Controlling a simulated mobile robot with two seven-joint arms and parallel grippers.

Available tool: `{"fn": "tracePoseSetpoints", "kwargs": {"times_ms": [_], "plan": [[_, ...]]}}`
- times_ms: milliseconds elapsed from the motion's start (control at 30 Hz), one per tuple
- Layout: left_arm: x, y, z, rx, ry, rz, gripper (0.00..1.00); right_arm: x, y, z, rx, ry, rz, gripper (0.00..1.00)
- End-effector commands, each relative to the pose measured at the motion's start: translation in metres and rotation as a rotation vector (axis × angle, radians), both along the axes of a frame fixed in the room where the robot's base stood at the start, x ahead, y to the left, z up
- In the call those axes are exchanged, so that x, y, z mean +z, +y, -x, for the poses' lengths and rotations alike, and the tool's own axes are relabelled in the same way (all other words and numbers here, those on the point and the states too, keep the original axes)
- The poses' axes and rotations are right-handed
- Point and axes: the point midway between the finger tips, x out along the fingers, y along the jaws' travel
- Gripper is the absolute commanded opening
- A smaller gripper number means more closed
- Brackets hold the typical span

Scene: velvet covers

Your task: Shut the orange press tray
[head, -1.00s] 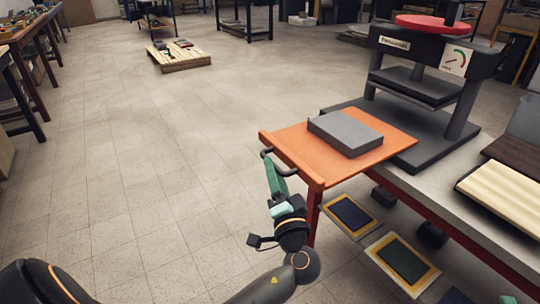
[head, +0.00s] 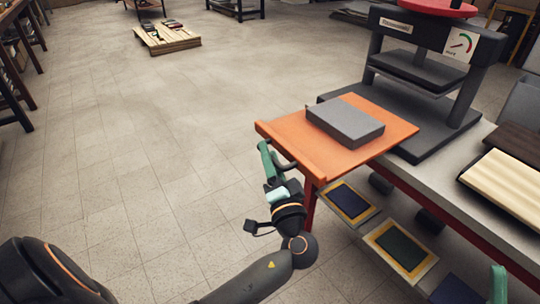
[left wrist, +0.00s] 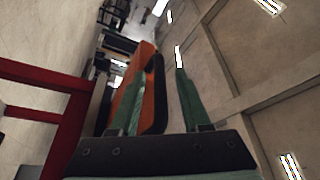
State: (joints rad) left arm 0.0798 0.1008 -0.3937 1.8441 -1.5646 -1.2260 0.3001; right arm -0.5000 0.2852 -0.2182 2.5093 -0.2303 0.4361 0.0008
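The orange press tray (head: 290,139) sticks out from the press (head: 410,85) over the table's front edge, with a grey block (head: 345,121) on it. A dark bar handle (head: 287,166) is on its front. My left gripper (head: 267,158) is at the handle, with its green fingers pointing up. In the left wrist view, the fingers of this gripper (left wrist: 162,75) are apart, with the dark handle (left wrist: 155,95) and orange tray edge (left wrist: 133,90) showing between them. I cannot tell whether a finger touches the handle. A green tip of my right gripper (head: 498,284) shows at bottom right.
The press stands on a grey table (head: 435,170) with red legs. A cream ribbed board (head: 505,185) and a dark board (head: 518,143) lie to the right.

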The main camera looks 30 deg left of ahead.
Motion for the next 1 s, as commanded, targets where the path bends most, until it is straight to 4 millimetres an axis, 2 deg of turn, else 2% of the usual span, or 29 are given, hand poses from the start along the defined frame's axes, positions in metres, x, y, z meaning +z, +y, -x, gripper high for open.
{"fn": "tracePoseSetpoints", "kwargs": {"times_ms": [67,400,1000], "plan": [[-0.0001,0.0000,-0.0001,0.000,0.000,0.000,0.38,-0.0001,-0.0001,0.0000,0.000,0.000,0.000,1.00],[-0.0002,0.0001,-0.0001,0.000,0.000,0.000,0.00,-0.0001,-0.0001,0.0000,-0.001,0.001,-0.001,1.00],[-0.0001,0.0002,-0.0004,0.000,0.000,0.000,0.00,-0.0003,-0.0001,0.0000,-0.001,0.002,-0.001,1.00]]}}
